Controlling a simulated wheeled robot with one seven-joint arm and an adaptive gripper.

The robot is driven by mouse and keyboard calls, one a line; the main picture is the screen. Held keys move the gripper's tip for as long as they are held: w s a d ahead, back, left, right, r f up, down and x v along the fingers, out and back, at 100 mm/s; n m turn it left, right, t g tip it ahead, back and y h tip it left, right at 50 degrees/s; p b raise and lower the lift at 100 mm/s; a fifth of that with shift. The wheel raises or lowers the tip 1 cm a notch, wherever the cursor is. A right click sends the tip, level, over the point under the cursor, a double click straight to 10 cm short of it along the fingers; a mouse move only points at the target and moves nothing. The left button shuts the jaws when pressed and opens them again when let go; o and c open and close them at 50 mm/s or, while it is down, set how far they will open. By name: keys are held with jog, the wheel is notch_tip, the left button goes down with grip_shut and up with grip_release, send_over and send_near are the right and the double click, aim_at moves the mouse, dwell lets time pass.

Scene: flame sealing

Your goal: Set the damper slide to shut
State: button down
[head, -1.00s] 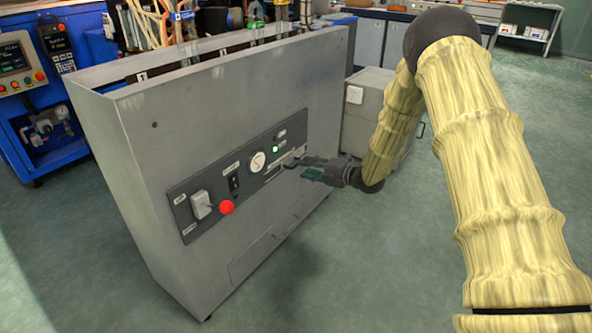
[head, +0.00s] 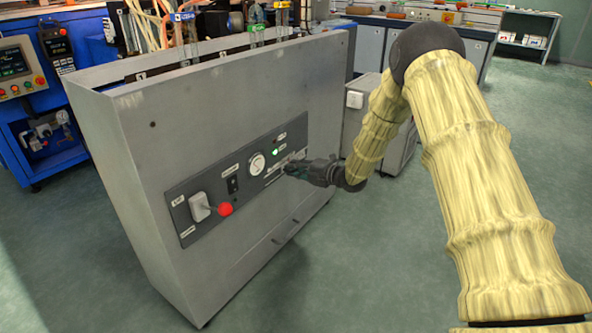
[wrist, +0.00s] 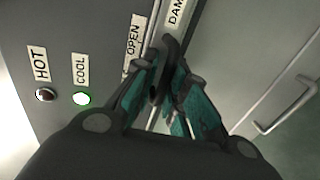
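The damper slide is on the grey cabinet's dark panel. Its dark handle (wrist: 170,48) shows between my fingertips in the wrist view, beside a slot with an OPEN label (wrist: 133,38) and a partly cut-off label starting DAM. My gripper (head: 290,169) is at the right end of the panel in the head view; in the wrist view its teal-padded fingers (wrist: 166,78) straddle the handle and look closed on it. The fingers hide much of the slot, and the slot's far end is not clear.
A gauge (head: 257,164), a dark switch (head: 233,185) and a lever with a red knob (head: 225,208) sit left of my gripper on the panel. The COOL lamp (wrist: 81,99) is lit green; the HOT lamp (wrist: 46,94) is dark. A drawer handle (wrist: 285,106) shows at right.

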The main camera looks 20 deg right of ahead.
aim_at(270, 180)
jog(key=s+a+p, duration=0.1)
jog(key=a, duration=0.1)
jog(key=s+a, duration=0.2)
jog(key=s+a+p, duration=0.1)
jog(key=s+a, duration=0.1)
jog(key=shift+f+p, duration=0.25)
jog(key=shift+p, duration=0.05)
jog(key=shift+s+a+f, duration=0.25)
jog(key=shift+s, duration=0.1)
jog(key=c, duration=1.6)
grip_release()
jog(key=shift+o, duration=0.3)
jog(key=shift+a, duration=0.15)
jog(key=shift+a+r, duration=0.2)
jog(key=v, duration=1.2)
jog(key=shift+w+d, duration=0.15)
jog(key=shift+d, duration=0.35)
